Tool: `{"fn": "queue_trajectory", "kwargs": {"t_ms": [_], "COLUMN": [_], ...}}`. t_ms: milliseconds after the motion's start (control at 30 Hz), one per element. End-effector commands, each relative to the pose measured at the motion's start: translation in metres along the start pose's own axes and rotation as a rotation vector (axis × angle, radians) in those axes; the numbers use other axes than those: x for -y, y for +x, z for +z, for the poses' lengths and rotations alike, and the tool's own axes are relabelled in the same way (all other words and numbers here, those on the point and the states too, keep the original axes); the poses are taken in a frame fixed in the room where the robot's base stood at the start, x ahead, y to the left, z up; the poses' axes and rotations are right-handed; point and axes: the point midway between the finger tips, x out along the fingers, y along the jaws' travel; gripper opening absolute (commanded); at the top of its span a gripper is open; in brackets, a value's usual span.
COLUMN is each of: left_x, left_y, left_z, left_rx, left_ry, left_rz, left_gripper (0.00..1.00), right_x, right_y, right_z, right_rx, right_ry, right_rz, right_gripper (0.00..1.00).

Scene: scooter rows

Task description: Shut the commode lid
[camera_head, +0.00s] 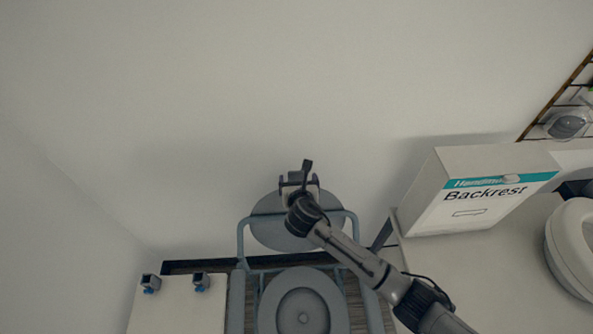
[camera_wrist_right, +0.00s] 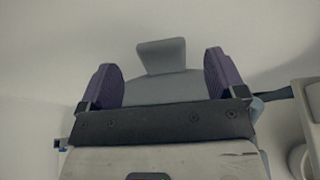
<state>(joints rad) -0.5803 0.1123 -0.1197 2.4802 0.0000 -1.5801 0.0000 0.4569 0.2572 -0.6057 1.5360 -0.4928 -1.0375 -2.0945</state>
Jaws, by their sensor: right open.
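The commode (camera_head: 240,240) stands low in the head view against the wall. The grey lid (camera_head: 336,203) stands raised behind the seat, near the frame's back bar. My right gripper (camera_head: 300,180) is in front of the lid's upper part and hides some of it. In the right wrist view, its purple-padded fingers (camera_wrist_right: 164,82) are apart, with the lid (camera_wrist_right: 175,88) and its raised tab (camera_wrist_right: 162,56) seen between them. I cannot tell whether they touch. My left gripper is out of view.
A white counter (camera_head: 480,262) at right holds a box marked Backrest (camera_head: 478,200) and a round white seat (camera_head: 575,235). A pale table (camera_head: 170,312) at left carries two small grey-blue pieces (camera_head: 150,283).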

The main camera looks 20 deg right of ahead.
Motion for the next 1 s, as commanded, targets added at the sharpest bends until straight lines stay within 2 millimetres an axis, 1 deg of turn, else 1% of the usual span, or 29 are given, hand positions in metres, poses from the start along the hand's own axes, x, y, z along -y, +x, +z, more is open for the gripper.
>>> {"fn": "queue_trajectory", "kwargs": {"t_ms": [33, 200, 400, 633, 967, 1000], "left_x": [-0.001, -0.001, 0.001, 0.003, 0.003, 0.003], "left_y": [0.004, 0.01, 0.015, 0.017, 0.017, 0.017], "left_z": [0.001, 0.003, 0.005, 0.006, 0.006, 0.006], "left_rx": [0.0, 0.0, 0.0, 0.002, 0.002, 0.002], "left_ry": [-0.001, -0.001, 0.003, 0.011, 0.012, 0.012], "left_rz": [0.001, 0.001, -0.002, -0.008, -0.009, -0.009], "left_gripper": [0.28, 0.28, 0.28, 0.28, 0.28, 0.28], "right_x": [0.0, -0.001, 0.0, 0.0, 0.0, 0.0], "right_y": [0.011, 0.039, 0.06, 0.071, 0.072, 0.072], "right_z": [-0.002, -0.001, -0.001, -0.001, 0.0, 0.0], "right_rx": [-0.001, 0.0, 0.0, 0.0, -0.001, 0.0], "right_ry": [0.001, 0.001, 0.002, 0.001, 0.001, 0.001], "right_rz": [-0.002, 0.0, 0.0, 0.001, 0.001, 0.001], "right_gripper": [0.89, 0.89, 0.89, 0.89, 0.89, 0.87]}}
